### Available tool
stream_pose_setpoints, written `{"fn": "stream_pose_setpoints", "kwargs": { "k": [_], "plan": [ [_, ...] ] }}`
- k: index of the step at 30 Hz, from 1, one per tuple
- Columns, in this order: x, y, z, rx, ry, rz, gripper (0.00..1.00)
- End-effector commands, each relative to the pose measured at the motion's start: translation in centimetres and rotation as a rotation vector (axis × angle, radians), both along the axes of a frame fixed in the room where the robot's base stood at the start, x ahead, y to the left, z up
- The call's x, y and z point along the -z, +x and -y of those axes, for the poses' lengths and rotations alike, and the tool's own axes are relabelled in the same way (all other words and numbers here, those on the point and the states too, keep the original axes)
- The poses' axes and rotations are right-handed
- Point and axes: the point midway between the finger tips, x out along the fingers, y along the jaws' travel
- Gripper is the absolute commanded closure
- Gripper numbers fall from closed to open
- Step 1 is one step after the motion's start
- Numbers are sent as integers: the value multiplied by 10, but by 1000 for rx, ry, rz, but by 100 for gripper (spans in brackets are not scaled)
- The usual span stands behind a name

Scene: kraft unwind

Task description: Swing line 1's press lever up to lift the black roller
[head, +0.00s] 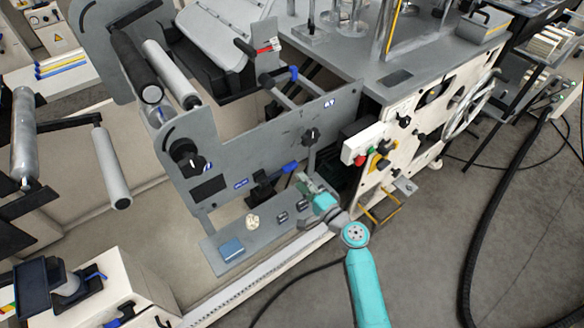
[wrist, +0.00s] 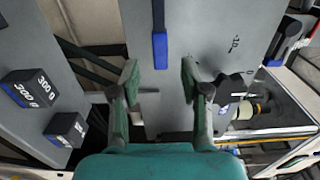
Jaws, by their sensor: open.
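A lever with a blue grip (head: 289,167) and a dark shaft sticks out to the right from a black mechanism (head: 262,188) low on the grey side plate. I cannot read a line number on it. My gripper (head: 307,183) is open just right of this grip. In the wrist view the blue grip (wrist: 160,50) lies just beyond the gap between the open fingers (wrist: 160,80), and no contact shows. A black roller (head: 134,62) is at the upper left of the machine. Whether the lever joins to it cannot be seen.
Small black weights (wrist: 31,88) sit on the grey shelf (head: 217,258), near my gripper. A blue box (head: 231,249) is also there. A black knob (head: 311,135) is above my gripper. A control box with buttons (head: 362,145) is to the right. Open floor (head: 430,260) lies at the right.

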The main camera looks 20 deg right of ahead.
Motion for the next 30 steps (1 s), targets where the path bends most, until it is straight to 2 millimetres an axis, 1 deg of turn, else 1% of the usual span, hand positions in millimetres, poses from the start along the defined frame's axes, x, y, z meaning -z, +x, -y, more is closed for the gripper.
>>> {"fn": "stream_pose_setpoints", "kwargs": {
  "k": [1, 6, 12, 17, 25, 26, 27, 29, 30],
  "plan": [
    [-1, 10, -4, -2, -1, 1, 54],
    [-1, 38, -13, -1, -1, 1, 54],
    [0, 59, -20, 0, -2, 1, 54],
    [0, 66, -22, 0, -1, -1, 54],
    [0, 67, -22, 1, -1, -1, 54],
    [0, 67, -22, 1, -1, -1, 62],
    [0, 67, -22, 1, -1, -1, 72],
    [0, 67, -22, 1, -1, -1, 87],
    [0, 67, -22, 1, -1, -1, 97]
  ]
}}
